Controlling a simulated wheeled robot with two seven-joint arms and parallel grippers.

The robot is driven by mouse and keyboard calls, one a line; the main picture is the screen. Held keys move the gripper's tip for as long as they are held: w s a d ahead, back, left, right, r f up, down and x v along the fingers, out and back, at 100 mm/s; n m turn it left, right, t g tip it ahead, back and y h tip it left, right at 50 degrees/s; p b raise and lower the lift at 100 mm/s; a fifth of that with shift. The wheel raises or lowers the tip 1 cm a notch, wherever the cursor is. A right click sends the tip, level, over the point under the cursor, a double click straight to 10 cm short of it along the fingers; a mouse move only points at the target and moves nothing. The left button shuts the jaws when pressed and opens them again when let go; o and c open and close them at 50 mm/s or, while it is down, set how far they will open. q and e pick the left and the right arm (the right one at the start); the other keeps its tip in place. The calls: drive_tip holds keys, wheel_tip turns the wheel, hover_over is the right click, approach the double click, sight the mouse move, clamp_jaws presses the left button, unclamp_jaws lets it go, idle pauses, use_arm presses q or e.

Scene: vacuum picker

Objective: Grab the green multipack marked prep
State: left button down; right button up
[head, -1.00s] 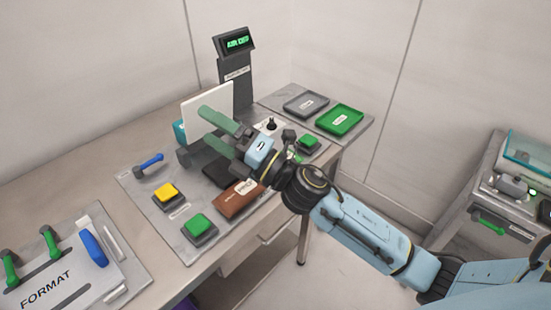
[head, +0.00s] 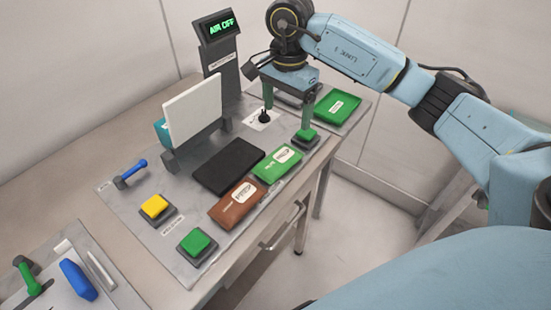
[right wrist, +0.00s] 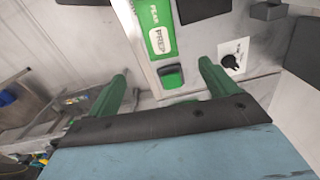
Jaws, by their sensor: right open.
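The green multipack (head: 278,162) lies flat on the grey work plate, beyond the brown multipack and to the right of the black pad. Its white label reads PREP in the right wrist view (right wrist: 156,28). My right gripper (head: 287,116) is open and empty, with green fingers pointing down over the back right of the plate. It stands beyond the green multipack, apart from it. In the right wrist view, a green button lies between the fingertips (right wrist: 162,72), and the multipack is just past it. My left gripper is not in view.
A brown multipack (head: 236,203) lies beside a black pad (head: 228,166). A white upright panel (head: 193,108) stands behind. Yellow (head: 155,206) and green (head: 197,242) buttons sit in front, another green button (head: 306,136) behind. The display (head: 220,27) reads AIR OFF. A green tray (head: 338,106) is at back right.

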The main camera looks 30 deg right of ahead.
hover_over(283, 155)
drive_tip(key=f, duration=0.7)
drive_tip(key=shift+d+f+b, duration=0.1)
drive_tip(key=shift+d+b, duration=0.25)
drive_tip(key=f, duration=0.5)
drive_tip(key=shift+a+f, duration=0.3)
drive_tip(key=shift+f, duration=0.1)
drive_tip(key=c, duration=1.2)
drive_tip(key=shift+o, duration=0.2)
drive_tip(key=shift+r, duration=0.1)
